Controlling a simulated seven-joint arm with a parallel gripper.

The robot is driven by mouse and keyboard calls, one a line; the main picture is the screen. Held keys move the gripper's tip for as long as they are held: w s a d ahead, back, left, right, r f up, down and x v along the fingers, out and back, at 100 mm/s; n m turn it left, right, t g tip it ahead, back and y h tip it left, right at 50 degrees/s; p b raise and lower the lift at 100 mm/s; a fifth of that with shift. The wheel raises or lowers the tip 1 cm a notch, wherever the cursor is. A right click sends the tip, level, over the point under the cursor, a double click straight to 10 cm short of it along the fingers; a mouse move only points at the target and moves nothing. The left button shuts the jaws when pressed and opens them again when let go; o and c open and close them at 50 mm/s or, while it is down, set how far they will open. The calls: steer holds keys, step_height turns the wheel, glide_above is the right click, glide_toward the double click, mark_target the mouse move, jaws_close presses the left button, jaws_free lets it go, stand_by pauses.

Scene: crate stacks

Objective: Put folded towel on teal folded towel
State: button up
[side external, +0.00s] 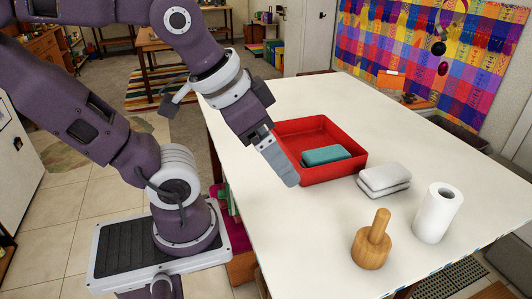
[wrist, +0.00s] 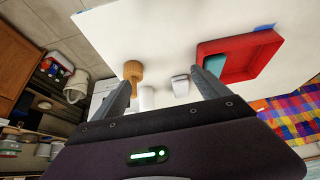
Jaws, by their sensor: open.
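A teal folded towel (side external: 326,155) lies inside a red crate (side external: 337,174) on the white table; it also shows in the wrist view (wrist: 215,65), in the red crate (wrist: 262,62). A light grey folded towel (side external: 384,180) lies on the table just right of the crate, apart from it. It seems to be the pale block in the wrist view (wrist: 180,85). My gripper (side external: 284,170) is above the table beside the crate's left side, empty. In the wrist view my gripper (wrist: 163,90) has its two fingers wide apart, with nothing between them held.
A white paper roll (side external: 438,212) stands upright right of the grey towel. A wooden mallet-like piece (side external: 373,240) stands at the front. The table's far part (side external: 290,95) is clear, and so is its front left. The crate's walls rise around the teal towel.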

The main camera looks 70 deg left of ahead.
steer(key=shift+s+d, duration=0.15)
steer(key=shift+s, duration=0.55)
steer(key=shift+c, duration=0.7)
